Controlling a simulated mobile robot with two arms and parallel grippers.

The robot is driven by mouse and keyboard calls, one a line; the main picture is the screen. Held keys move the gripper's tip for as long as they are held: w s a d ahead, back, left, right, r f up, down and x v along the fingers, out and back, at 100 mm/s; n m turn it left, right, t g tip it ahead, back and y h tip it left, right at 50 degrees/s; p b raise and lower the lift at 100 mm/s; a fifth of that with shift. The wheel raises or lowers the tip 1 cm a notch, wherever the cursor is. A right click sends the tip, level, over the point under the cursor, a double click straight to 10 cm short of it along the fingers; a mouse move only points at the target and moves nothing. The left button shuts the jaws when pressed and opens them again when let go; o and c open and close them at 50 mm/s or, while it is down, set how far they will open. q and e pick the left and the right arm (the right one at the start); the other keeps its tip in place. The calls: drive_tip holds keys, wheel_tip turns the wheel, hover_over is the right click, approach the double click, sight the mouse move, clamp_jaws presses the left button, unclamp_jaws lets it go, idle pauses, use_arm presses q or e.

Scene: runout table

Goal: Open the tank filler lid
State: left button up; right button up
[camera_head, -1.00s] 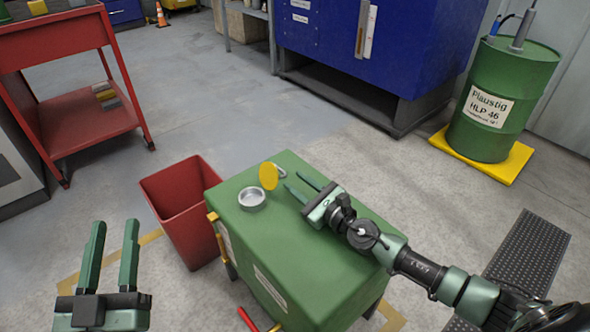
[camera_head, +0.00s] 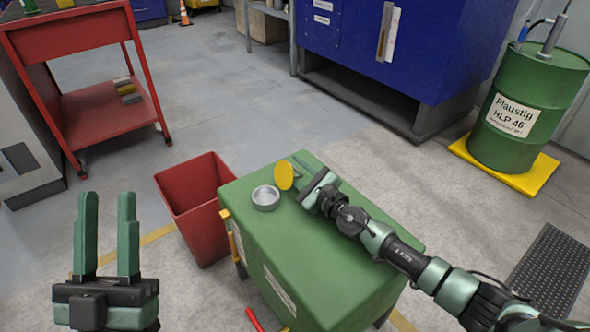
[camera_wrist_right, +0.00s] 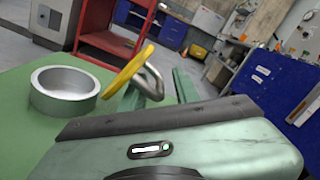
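The green tank (camera_head: 330,255) has a silver filler neck (camera_head: 265,197) on its top, also in the right wrist view (camera_wrist_right: 64,92). The neck's mouth is uncovered. The yellow lid (camera_head: 284,177) stands tilted up on edge beside the neck; its grey looped handle (camera_wrist_right: 152,84) faces my right gripper. In the right wrist view the handle shows between the spread fingers, without a clear grip. My left gripper (camera_head: 107,235) is open and empty, left of the tank.
A red bin (camera_head: 195,205) stands close against the tank's left side. A red cart (camera_head: 105,100) is at the back left, a blue cabinet (camera_head: 400,60) behind, and a green drum (camera_head: 525,110) on a yellow tray at the right. The floor between is clear.

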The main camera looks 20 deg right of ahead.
clamp_jaws()
drive_tip(key=shift+r, duration=0.1)
